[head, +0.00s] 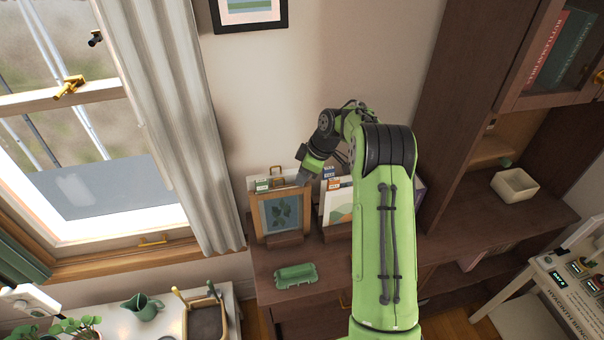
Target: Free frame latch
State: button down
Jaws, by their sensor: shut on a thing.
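A wooden picture frame (258,222) with a dark leaf print stands upright on the brown cabinet top, left of my arm. My gripper (302,179) reaches down to the frame's upper right corner. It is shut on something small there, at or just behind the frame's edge. The fingers cover that spot, so I cannot clearly make out the latch or its position.
Cards and folders (337,200) stand close right of the frame. A green case (296,275) lies in front on the cabinet top (262,262). A curtain (180,110) hangs to the left. A cream box (514,186) sits at the right. Bare cabinet top surrounds the green case.

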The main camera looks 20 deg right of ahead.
jog(key=n+p, duration=0.1)
jog(key=n+g+p, duration=0.1)
jog(key=n+p, duration=0.1)
jog(key=n, duration=0.1)
jog(key=shift+w+d+r+y, duration=0.15)
jog(key=shift+w+d+y, duration=0.05)
jog(key=shift+w+y, duration=0.1)
jog(key=shift+w+n+g+p, duration=0.1)
jog(key=shift+n+g+p, duration=0.3)
jog(key=shift+n+p, duration=0.35)
jog(key=c, duration=1.2)
grip_release()
jog(key=shift+c, duration=0.2)
jog(key=p+v, duration=0.3)
jog(key=v, duration=1.2)
jog(key=shift+d+r, duration=0.2)
jog(key=shift+d, duration=0.05)
jog(key=shift+w, duration=0.1)
